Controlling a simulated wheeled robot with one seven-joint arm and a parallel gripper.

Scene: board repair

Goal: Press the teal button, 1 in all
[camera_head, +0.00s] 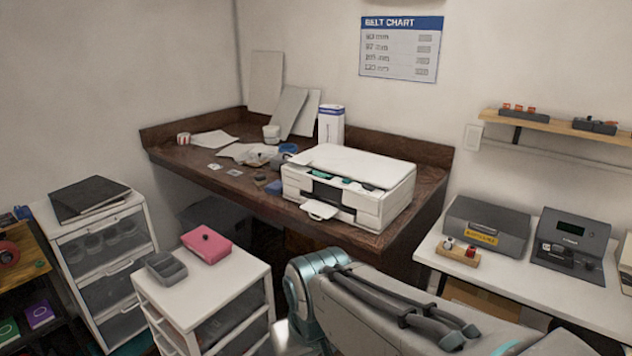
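A white printer (385,201) sits on the dark wooden corner desk (408,238). Small teal parts (323,174) show on its front, below the lid, but they are too small to tell whether one is the teal button. A small tray sticks out at the printer's front. My arm crosses the bottom right of the view, in front of the desk. My gripper is not in view, so its state and its distance from the printer do not show.
White drawer units with a pink box (207,244) and a grey caddy (166,268) stand in front of the desk. A white bench (470,266) at right bears a grey case (486,226) and a dark device (571,243). Papers and small parts lie left of the printer.

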